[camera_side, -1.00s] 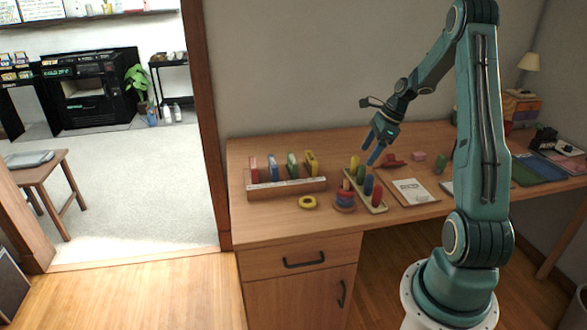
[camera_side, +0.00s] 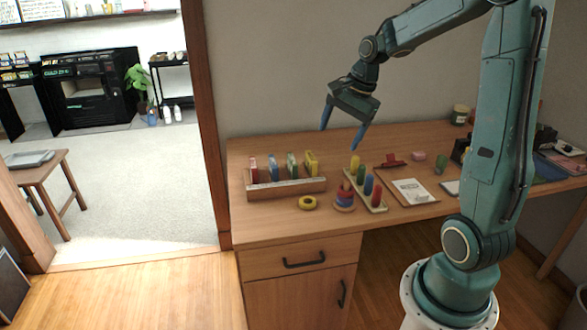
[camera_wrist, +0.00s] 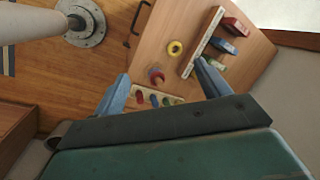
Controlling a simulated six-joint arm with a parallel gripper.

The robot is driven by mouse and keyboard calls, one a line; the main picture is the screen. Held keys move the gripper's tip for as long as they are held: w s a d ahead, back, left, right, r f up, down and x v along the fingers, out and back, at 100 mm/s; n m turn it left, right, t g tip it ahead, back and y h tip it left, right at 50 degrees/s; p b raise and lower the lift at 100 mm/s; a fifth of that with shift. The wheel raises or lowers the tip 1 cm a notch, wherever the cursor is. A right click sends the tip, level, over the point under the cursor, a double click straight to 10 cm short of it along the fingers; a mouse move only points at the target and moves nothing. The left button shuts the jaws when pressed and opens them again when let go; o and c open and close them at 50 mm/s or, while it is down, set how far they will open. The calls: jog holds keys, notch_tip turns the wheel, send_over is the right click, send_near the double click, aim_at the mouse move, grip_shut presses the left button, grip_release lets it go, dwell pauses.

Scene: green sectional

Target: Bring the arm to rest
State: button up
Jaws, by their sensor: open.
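My gripper (camera_side: 342,138) hangs above the back of the wooden desk (camera_side: 280,224) in the side view, its two blue fingers spread apart and pointing down. Nothing is between the fingers. It is well clear of the desk top and the toys below. In the wrist view my gripper (camera_wrist: 162,82) also shows open and empty, with the desk (camera_wrist: 170,32) beneath it.
A wooden rack (camera_side: 287,189) holds several coloured blocks at the left of the desk. A yellow ring (camera_side: 307,203), a ring stacker (camera_side: 344,198) and a peg board (camera_side: 379,207) stand near the front. A clipboard with paper (camera_side: 411,190) lies to the right.

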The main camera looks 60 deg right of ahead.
jog(key=s+a+r+n, duration=0.3)
jog(key=a+n, duration=0.1)
jog(key=a, duration=0.2)
jog(key=s+a+r+n, duration=0.2)
jog(key=a+n, duration=0.3)
jog(key=a, duration=0.1)
jog(key=s+a+n+t, duration=0.2)
jog(key=s+a+n, duration=0.5)
jog(key=s+n, duration=0.2)
jog(key=shift+s+a+r+n+h, duration=0.15)
jog(key=shift+s+r+n+h, duration=0.25)
jog(key=shift+s, duration=0.2)
